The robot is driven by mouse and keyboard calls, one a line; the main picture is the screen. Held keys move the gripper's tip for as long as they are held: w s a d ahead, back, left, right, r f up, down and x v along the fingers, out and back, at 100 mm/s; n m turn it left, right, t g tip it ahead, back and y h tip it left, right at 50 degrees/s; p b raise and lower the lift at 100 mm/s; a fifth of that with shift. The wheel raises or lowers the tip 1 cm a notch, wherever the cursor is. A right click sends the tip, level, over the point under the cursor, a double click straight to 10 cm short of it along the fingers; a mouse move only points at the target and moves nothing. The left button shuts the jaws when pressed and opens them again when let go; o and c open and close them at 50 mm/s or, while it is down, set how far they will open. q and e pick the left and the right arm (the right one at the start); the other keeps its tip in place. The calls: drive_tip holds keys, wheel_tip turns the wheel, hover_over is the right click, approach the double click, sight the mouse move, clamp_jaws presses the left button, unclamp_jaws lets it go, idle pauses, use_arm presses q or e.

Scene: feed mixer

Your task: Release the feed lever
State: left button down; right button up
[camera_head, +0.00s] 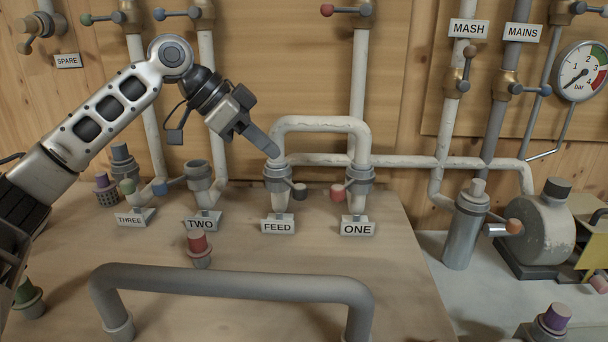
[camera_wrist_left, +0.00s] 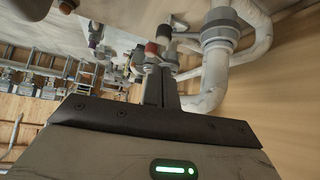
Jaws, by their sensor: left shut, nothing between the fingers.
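The feed coupling (camera_head: 277,180) stands above the FEED sign (camera_head: 278,226). Its lever (camera_head: 299,191) has a dark knob and points to the right. A white U-shaped pipe (camera_head: 320,124) joins this coupling to the one above the ONE sign (camera_head: 357,229). My left gripper (camera_head: 272,150) is shut and empty. In the head view its tips overlap the pipe's left leg, just above the feed coupling; I cannot tell if they touch. In the left wrist view the shut fingers (camera_wrist_left: 160,88) point toward knobs and pipework. My right gripper is not in view.
The lever at ONE has a red knob (camera_head: 338,192). A thick grey loop pipe (camera_head: 230,284) stands in front. A red-capped stub (camera_head: 198,245) stands near the TWO sign (camera_head: 202,223). A pump (camera_head: 541,230) and gauge (camera_head: 581,71) are at the right.

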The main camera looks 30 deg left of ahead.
sight(292, 186)
use_arm(q)
drive_tip(key=x, duration=1)
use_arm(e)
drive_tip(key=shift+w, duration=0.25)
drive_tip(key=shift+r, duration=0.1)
